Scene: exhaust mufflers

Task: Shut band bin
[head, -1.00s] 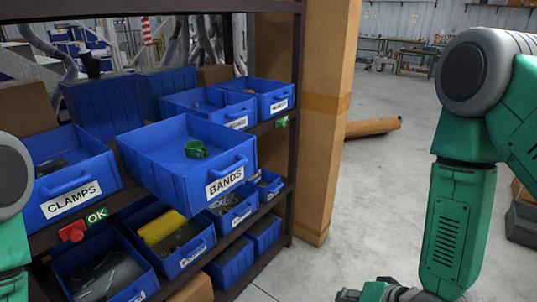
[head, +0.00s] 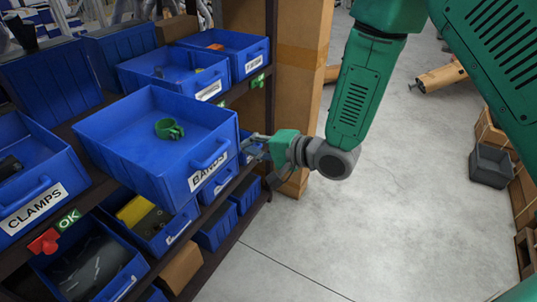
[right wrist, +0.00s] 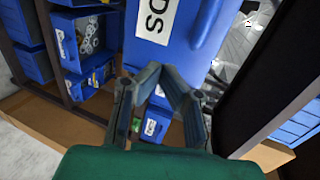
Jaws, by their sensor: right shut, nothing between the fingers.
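The blue BANDS bin (head: 172,178) sticks far out of the shelf, past the bins beside it, with a green ring-shaped band (head: 169,128) inside. Its front has a handle and a white BANDS label (head: 208,170). My right gripper (head: 256,146) is at the right of the bin's front, close to the handle and label; I cannot tell whether it touches. In the right wrist view the fingers (right wrist: 162,73) are shut and empty, just before the bin's blue front (right wrist: 196,35), which shows part of the label. My left gripper is out of view.
The CLAMPS bin (head: 38,170) is at the left, with a green OK tag (head: 68,221) and a red tag (head: 44,242) nearby. A cardboard column (head: 300,80) stands behind my right gripper.

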